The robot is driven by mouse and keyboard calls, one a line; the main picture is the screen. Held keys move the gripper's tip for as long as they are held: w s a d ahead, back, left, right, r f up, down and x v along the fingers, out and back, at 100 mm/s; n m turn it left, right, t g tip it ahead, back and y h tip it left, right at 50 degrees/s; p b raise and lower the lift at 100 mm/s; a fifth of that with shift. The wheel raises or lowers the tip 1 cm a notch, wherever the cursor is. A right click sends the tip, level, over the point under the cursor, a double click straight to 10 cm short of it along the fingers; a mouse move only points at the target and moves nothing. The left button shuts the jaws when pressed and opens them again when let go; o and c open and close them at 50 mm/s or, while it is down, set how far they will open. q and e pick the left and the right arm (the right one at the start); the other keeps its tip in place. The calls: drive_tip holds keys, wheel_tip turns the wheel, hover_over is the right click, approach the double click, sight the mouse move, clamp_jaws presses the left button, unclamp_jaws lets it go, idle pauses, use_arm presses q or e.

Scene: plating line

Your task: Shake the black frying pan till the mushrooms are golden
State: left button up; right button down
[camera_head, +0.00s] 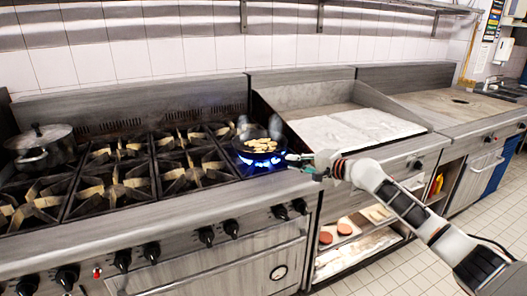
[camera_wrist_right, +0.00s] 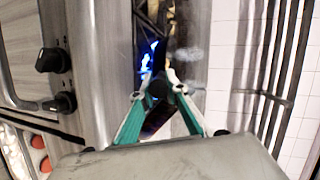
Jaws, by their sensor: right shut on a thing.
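The black frying pan (camera_head: 240,147) is at the right end of the range, over a lit blue flame (camera_head: 262,170). Pale tan mushroom pieces (camera_head: 262,146) lie in it, and whitish puffs show above it. My right gripper (camera_head: 299,158) is at the pan's right side, shut on its handle. In the right wrist view, the fingers (camera_wrist_right: 158,90) close around the dark handle, and blue flame shows beyond. Whether the pan touches the burner grate is hard to tell. My left gripper is out of view.
A lidded steel pot (camera_head: 42,148) stands on the back left burner. The other burners are bare. A griddle (camera_head: 355,128) is just right of the pan. Control knobs (camera_head: 206,236) line the range front. Shelves (camera_head: 352,240) with reddish round items are below the griddle.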

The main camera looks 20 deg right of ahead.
sight(301, 167)
drive_tip(key=shift+r, duration=0.25)
drive_tip(key=s, duration=0.3)
drive_tip(key=shift+s+d+f, duration=0.2)
drive_tip(key=shift+s+d, duration=0.05)
drive_tip(key=shift+d, duration=0.05)
drive_tip(key=shift+s+r, duration=0.25)
drive_tip(key=shift+w+a, duration=0.2)
drive_tip(key=shift+w, duration=0.9)
drive_tip(key=shift+w+a, duration=0.15)
drive_tip(key=shift+w, duration=0.95)
drive_tip(key=shift+w+a+f, duration=0.15)
drive_tip(key=shift+f, duration=0.1)
drive_tip(key=shift+s+d+r, duration=0.25)
drive_tip(key=shift+s+r, duration=0.05)
drive_tip(key=shift+s, duration=0.15)
drive_tip(key=shift+w, duration=0.25)
